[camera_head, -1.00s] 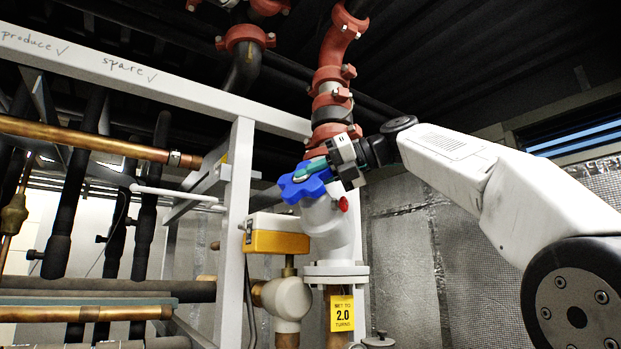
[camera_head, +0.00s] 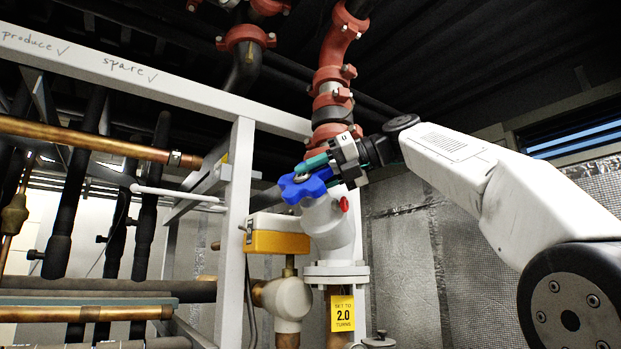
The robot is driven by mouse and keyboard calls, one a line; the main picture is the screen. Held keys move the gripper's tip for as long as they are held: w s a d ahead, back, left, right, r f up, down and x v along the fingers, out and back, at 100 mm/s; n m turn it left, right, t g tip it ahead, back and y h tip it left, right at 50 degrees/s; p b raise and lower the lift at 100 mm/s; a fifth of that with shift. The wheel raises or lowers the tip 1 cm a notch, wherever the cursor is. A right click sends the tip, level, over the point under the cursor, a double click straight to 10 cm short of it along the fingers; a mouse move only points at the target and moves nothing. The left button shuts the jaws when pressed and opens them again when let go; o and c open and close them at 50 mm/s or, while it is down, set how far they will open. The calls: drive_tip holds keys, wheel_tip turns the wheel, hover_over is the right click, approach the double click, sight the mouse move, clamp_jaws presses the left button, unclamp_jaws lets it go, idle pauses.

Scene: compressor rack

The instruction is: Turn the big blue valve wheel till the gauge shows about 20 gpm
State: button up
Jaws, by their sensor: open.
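The blue valve wheel (camera_head: 303,187) has rounded lobes and sits on the upper left of a white valve body (camera_head: 328,222), below the red pipe couplings. My gripper (camera_head: 316,164) is open at the wheel's upper right. Its teal-tipped fingers lie close over the wheel's upper edge; I cannot tell whether they touch it. A yellow tag (camera_head: 342,313) hangs below the valve flange and reads "SET TO 2.0 TURNS". No gauge face that I can read is in view.
A yellow-and-white box (camera_head: 276,241) sits left of the valve body. A small red knob (camera_head: 344,204) is on the valve's right side. A white frame post (camera_head: 236,215) and copper pipe (camera_head: 90,140) stand to the left. Red-coupled piping (camera_head: 331,95) rises above.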

drive_tip(key=v, duration=0.7)
drive_tip(key=shift+d+r, duration=0.1)
drive_tip(key=shift+d, duration=0.05)
